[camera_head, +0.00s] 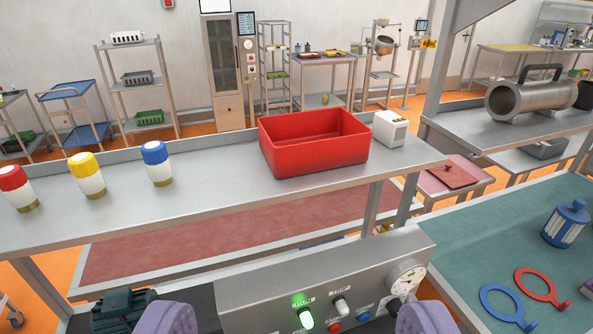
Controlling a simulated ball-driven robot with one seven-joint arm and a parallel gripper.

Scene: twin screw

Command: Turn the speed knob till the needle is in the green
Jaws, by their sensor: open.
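A grey control panel (265,291) stands at the bottom centre. It carries a knob lit green (306,317) and a pale knob (340,305) to its right. Their small labels are too blurred to read surely, so I cannot tell which is the speed knob. A round white dial (407,274) sits at the panel's right end; its needle and green zone are too small to make out. My gripper (297,319) shows as two purple fingers at the bottom edge, wide apart and empty, on either side of the knobs. The right finger covers part of the panel's right end.
A red button (334,327) and a blue one (363,316) sit low on the panel. Behind it a steel shelf (220,193) holds a red crate (313,142), several capped jars and a white box (389,129). A teal-topped bench (480,251) stands right. A dark motor (122,310) is left.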

